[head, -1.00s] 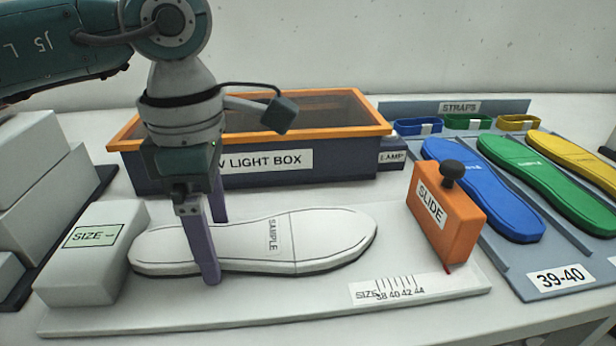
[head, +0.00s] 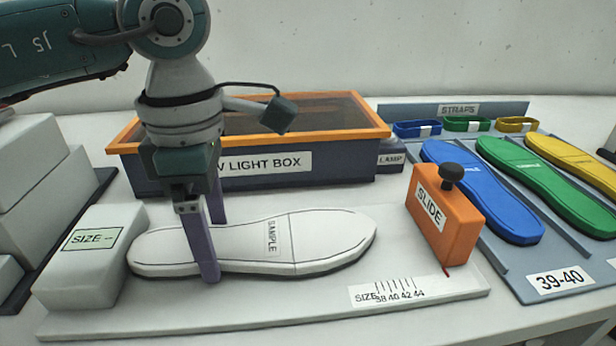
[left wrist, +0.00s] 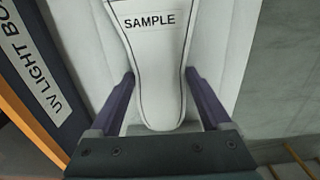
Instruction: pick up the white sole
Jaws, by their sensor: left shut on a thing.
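The white sole (head: 325,238), marked SAMPLE, lies lengthwise over the sizing board (head: 110,321), between the grey SIZE block and the orange slide. My left gripper (head: 214,252) is above its narrower left part, with one purple finger on the near side and one on the far side. The gripper is shut on the sole. In the left wrist view the sole (left wrist: 160,75) runs between both fingers (left wrist: 160,95). Any gap beneath the sole is too small to tell. My right gripper is not in view.
The grey SIZE block (head: 92,268) stands close to the sole's left end. The orange slide (head: 442,222) stands to its right. The UV light box (head: 345,163) is behind. Blue (head: 485,195), green (head: 545,185) and yellow soles lie on the right rack.

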